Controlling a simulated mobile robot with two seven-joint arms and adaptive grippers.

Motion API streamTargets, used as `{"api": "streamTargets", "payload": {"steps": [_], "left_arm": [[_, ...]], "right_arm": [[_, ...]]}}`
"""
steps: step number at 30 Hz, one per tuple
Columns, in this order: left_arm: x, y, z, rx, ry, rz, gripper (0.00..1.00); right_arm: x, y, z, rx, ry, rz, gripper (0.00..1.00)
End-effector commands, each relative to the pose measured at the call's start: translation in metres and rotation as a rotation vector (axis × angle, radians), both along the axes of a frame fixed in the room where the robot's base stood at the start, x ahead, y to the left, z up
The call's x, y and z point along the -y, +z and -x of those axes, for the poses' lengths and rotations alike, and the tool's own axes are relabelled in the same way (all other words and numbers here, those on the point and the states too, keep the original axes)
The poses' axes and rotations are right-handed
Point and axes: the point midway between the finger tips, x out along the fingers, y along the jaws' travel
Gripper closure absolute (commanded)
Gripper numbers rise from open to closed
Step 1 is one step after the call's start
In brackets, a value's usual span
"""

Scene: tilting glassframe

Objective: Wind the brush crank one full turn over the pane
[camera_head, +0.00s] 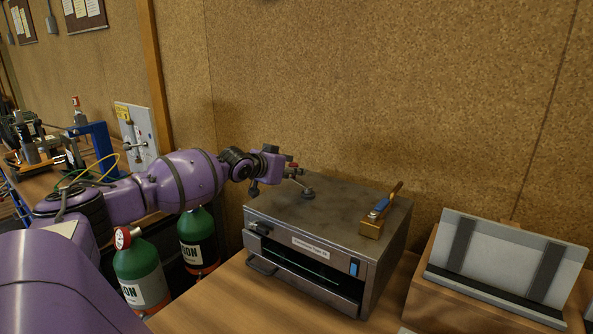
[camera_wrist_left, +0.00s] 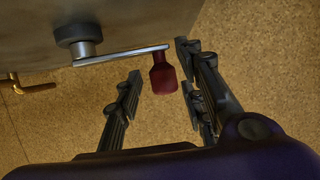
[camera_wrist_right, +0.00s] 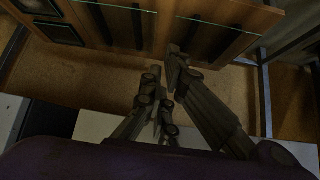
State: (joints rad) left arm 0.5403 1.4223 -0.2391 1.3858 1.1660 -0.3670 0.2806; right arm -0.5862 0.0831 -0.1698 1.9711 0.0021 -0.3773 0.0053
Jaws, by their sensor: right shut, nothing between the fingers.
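The brush crank sits on top of a grey metal box (camera_head: 325,222); its round hub (camera_head: 308,192) is near the box's back left. In the left wrist view, a flat metal crank arm (camera_wrist_left: 122,55) runs from the hub to an upright dark red knob (camera_wrist_left: 163,76). My left gripper (camera_head: 280,176) is open at the crank. Its fingers (camera_wrist_left: 160,70) stand on both sides of the knob with visible gaps. A greenish glass edge (camera_head: 312,266) shows inside the box's dark front slot. My right gripper (camera_wrist_right: 167,65) is shut and empty, outside the head view.
A brass block with a blue-marked lever (camera_head: 378,209) stands on the box's right side. A tilted grey panel with dark strips (camera_head: 500,258) rests on a wooden stand to the right. Green bottles (camera_head: 140,270) stand below my left arm. A cork wall is close behind.

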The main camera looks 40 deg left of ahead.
Motion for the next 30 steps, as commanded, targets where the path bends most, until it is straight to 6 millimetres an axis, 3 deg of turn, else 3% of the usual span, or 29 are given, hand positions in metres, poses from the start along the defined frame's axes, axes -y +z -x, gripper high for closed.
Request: {"api": "streamTargets", "payload": {"steps": [3,11,30], "left_arm": [[-0.0001,0.0026,0.0,0.003,0.0,0.0,0.66],[0.0007,0.0017,0.0001,0.001,-0.001,0.001,1.0],[0.0043,-0.0025,-0.0022,-0.003,0.0,0.008,1.0]], "right_arm": [[0.0001,0.0013,-0.001,0.003,0.0,0.0,1.0],[0.0001,0.0012,-0.0005,0.002,-0.001,-0.001,1.0],[-0.0003,-0.0002,0.0007,-0.001,0.0,-0.001,1.0]]}}
